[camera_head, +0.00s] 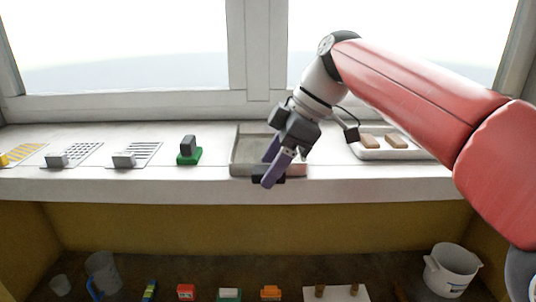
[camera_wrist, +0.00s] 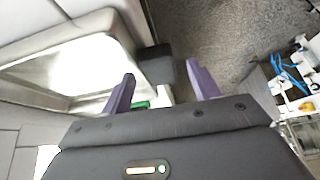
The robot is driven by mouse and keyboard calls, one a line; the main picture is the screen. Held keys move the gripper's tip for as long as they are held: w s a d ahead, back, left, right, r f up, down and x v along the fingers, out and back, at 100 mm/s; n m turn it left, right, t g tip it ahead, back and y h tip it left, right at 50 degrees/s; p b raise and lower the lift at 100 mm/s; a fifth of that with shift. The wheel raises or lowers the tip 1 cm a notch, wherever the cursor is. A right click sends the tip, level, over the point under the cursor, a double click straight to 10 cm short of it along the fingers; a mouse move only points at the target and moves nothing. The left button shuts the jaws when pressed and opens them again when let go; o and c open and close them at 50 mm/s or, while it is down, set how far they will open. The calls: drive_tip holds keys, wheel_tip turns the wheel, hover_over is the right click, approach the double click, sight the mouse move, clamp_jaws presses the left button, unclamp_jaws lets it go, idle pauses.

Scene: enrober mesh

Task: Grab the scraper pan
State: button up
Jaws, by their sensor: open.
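The scraper pan (camera_head: 238,152) is a shallow grey metal tray on the white sill, near the middle. A dark block-like handle (camera_head: 268,179) shows at its front edge. In the wrist view the pan (camera_wrist: 75,62) lies at the left with a bright inside, and the dark handle (camera_wrist: 155,66) stands out from its side. My gripper (camera_head: 268,167) is open, with purple fingers pointing down at the pan's front edge. In the wrist view the handle appears between and just beyond my fingertips (camera_wrist: 161,75). I cannot tell whether they touch it. My gripper hides part of the pan.
A dark block on a green base (camera_head: 189,152) stands left of the pan, with grates (camera_head: 135,153) farther left. A white tray (camera_head: 400,154) with brown bars is at the right. A window is behind. A lower shelf holds a white pot (camera_head: 452,270) and small items.

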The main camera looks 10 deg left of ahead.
drive_tip(key=c, duration=1.2)
clamp_jaws()
drive_tip(key=shift+r, duration=0.2)
